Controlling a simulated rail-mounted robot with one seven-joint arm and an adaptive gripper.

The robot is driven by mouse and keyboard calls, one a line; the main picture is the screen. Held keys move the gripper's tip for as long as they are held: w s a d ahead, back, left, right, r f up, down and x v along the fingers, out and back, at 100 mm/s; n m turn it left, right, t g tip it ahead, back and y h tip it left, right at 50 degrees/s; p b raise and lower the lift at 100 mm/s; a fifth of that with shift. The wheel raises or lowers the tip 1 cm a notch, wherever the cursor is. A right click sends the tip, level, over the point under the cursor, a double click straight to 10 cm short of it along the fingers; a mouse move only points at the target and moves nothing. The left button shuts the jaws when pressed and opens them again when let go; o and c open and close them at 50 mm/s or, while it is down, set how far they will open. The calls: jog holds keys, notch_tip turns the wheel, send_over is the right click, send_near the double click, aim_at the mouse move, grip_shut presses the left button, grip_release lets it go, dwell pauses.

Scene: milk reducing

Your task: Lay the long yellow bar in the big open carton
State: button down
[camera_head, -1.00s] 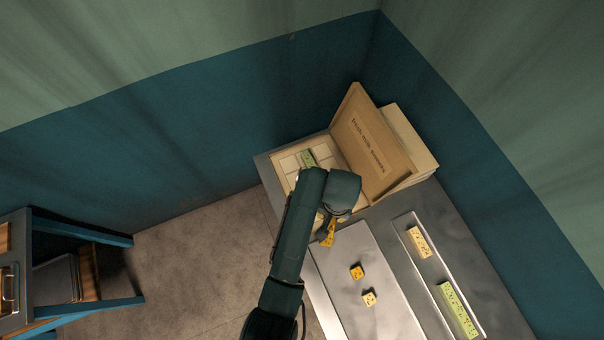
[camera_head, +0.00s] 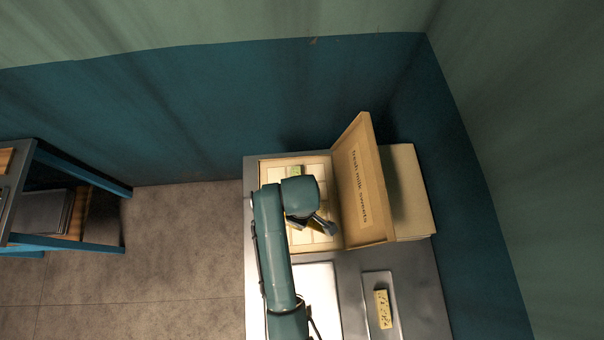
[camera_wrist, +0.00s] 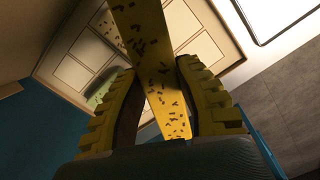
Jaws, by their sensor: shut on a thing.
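My gripper (camera_wrist: 158,78) is shut on the long yellow bar (camera_wrist: 152,50), which has dark specks, in the wrist view. The bar is held between the two ridged fingers and runs up past the fingertips out of the picture. Behind it shows the big open carton (camera_wrist: 76,73) with its pale compartments. In the head view my gripper (camera_head: 312,222) is over the front part of the carton (camera_head: 264,172), and my arm hides much of the bar and of the carton's left side. I cannot tell the bar's height above the compartments.
The carton's raised lid (camera_head: 362,190) stands on its right side, with a closed box behind it. A green piece (camera_head: 296,170) lies in a far compartment. A metal tray (camera_head: 372,280) with a pale yellow speckled piece (camera_head: 383,309) is at the front right.

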aim_at(301, 235)
jog(key=s+f+n, duration=0.1)
jog(key=f+n, duration=0.1)
jog(key=f, duration=0.1)
jog(key=s+f+n+b, duration=0.1)
jog(key=f, duration=0.3)
jog(key=s+f+n+b, duration=0.1)
jog(key=f+n, duration=0.1)
jog(key=f, duration=0.2)
jog(key=shift+n, duration=0.3)
jog(key=shift+s+f, duration=0.1)
jog(key=shift+f, duration=0.05)
jog(key=c, duration=0.8)
grip_release()
